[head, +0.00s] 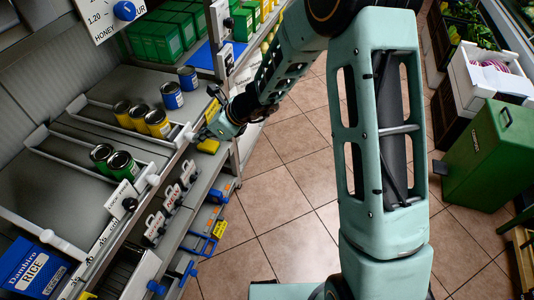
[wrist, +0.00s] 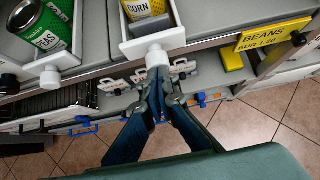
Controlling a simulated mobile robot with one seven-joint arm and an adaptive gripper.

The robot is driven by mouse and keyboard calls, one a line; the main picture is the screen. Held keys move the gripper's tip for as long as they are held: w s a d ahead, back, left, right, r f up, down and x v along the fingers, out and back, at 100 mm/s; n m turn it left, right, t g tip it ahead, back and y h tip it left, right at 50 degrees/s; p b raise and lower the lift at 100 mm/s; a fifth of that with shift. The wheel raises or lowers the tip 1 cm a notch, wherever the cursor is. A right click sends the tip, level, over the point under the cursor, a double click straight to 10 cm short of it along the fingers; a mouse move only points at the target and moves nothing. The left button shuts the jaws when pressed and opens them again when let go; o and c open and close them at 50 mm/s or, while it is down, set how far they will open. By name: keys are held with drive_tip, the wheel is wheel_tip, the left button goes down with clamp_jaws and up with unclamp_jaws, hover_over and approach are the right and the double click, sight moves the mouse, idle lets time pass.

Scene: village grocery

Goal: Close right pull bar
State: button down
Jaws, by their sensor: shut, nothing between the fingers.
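The right pull bar appears to be the white front of the corn tray (wrist: 140,46) with a round white knob (wrist: 157,56), at the middle top of the wrist view. In the head view this front (head: 184,134) is at the shelf edge. My gripper (wrist: 158,106) is shut and empty, its fingertips just below and in front of the knob; I cannot tell whether they touch it. In the head view my gripper (head: 206,132) is beside the tray front. Yellow corn cans (head: 157,124) stand in a row behind it.
A peas tray (head: 146,177) with green cans (head: 122,165) is on the left. Blue cans (head: 172,95) stand to the right of the corn. A yellow beans sign (wrist: 270,33) hangs on the shelf edge. Tiled floor (head: 270,180) is open in front; a green bin (head: 490,155) stands at far right.

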drive_tip(key=shift+w+a+r, duration=0.1)
drive_tip(key=shift+w+a, duration=0.15)
drive_tip(key=shift+a, duration=0.35)
drive_tip(key=shift+w+a, duration=0.2)
drive_tip(key=shift+a, duration=0.35)
drive_tip(key=shift+a+r, duration=0.1)
